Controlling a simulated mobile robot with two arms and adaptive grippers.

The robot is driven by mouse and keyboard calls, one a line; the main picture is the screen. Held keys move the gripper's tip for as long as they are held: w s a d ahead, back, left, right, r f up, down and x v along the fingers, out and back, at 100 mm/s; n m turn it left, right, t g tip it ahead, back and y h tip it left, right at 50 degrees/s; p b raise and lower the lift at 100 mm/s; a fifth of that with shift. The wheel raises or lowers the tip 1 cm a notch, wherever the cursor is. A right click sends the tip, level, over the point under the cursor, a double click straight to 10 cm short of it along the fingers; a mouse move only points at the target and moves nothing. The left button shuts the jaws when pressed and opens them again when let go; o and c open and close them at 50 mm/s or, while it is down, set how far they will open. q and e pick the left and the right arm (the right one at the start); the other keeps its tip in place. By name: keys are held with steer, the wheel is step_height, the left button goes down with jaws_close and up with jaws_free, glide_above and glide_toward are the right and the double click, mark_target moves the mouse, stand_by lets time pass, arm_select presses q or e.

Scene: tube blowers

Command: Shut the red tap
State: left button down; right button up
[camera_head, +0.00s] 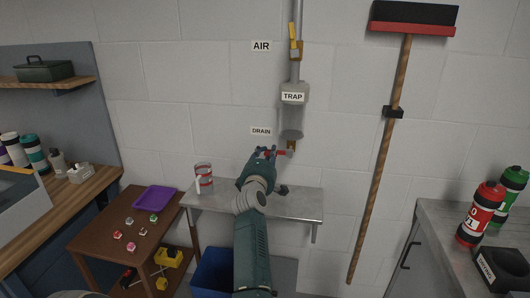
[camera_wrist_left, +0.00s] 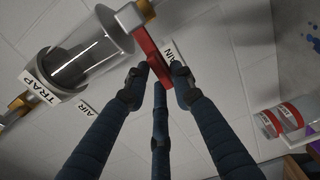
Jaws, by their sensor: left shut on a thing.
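The red tap (camera_head: 281,153) is on the brass fitting below the trap (camera_head: 293,100), by the DRAIN label (camera_head: 261,131). Its lever points sideways to the left from the fitting in the head view. My left gripper (camera_head: 264,155) is at the lever's free end, its fingers shut on it. In the left wrist view the fingertips (camera_wrist_left: 155,75) close around the red lever (camera_wrist_left: 148,45); part of the lever is hidden between them. My right gripper is in neither view.
A yellow tap (camera_head: 294,37) is on the pipe above, by the AIR label (camera_head: 261,46). A broom (camera_head: 385,150) hangs at right. A blue bin (camera_head: 213,273) stands under the shelf.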

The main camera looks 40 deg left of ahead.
arm_select(q)
steer(key=shift+w+d+r, duration=0.2)
steer(key=shift+w+d, duration=0.15)
steer(key=shift+d, duration=0.1)
steer(key=c, duration=1.7)
jaws_free()
steer(key=shift+w, duration=0.1)
steer(key=shift+o, duration=0.2)
steer(key=shift+w+f, duration=0.4)
steer(key=shift+d, duration=0.1)
steer(key=shift+s+f, duration=0.15)
